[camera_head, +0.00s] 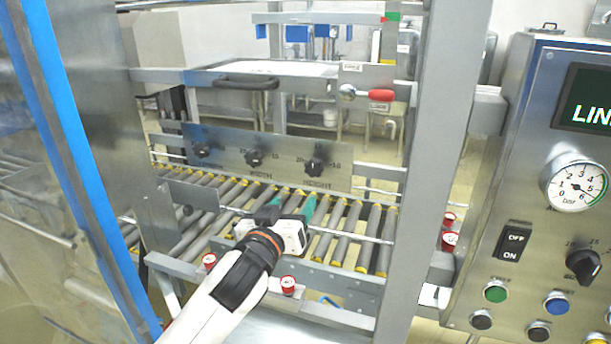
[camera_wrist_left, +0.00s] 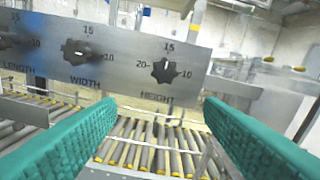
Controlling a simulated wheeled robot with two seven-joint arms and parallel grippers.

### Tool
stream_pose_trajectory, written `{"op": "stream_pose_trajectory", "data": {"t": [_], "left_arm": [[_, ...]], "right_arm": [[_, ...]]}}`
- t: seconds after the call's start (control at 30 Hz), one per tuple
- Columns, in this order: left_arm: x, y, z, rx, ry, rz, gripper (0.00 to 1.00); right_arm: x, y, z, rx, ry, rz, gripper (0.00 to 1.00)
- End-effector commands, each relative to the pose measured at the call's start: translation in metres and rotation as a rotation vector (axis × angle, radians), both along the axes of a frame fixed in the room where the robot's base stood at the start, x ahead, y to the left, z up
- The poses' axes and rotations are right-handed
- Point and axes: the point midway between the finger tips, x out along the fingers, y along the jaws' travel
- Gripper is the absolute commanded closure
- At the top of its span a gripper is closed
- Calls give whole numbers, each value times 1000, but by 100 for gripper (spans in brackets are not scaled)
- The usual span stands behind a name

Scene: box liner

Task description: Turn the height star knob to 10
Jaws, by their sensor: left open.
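The height star knob (camera_wrist_left: 165,70) is black and sits on the grey panel (camera_wrist_left: 120,52) above the word HEIGHT. Its scale reads 20 at left, 15 on top and 10 at right. Its light mark appears to point up, near 15. In the head view the knob (camera_head: 314,166) is the rightmost of three on the panel. My left gripper (camera_head: 292,203) is open, with green fingers apart and nothing between them. It is in front of and below the knob, not touching it. My right gripper is not in view.
The width knob (camera_wrist_left: 80,52) and the length knob (camera_head: 202,150) are left of the height knob. A roller conveyor (camera_head: 340,230) runs under the panel. A grey post (camera_head: 425,150) and a control box (camera_head: 530,120) stand at right.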

Motion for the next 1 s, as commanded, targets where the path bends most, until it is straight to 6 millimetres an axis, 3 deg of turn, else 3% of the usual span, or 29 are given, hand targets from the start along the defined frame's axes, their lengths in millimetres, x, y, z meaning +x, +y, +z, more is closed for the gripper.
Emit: {"op": "stream_pose_trajectory", "data": {"t": [0.07, 0.17, 0.43, 0.7, 1.0], "left_arm": [[-6, -3, 15, -14, -27, -9, 38], [-1, -6, 19, -18, -31, -10, 38], [43, -20, 21, -17, -30, -10, 38], [87, -34, 19, -16, -30, -10, 38], [106, -41, 17, -17, -30, -12, 38]], "right_arm": [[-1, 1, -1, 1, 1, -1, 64], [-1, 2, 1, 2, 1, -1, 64], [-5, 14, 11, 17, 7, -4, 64], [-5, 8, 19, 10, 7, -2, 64], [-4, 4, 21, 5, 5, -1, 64]]}}
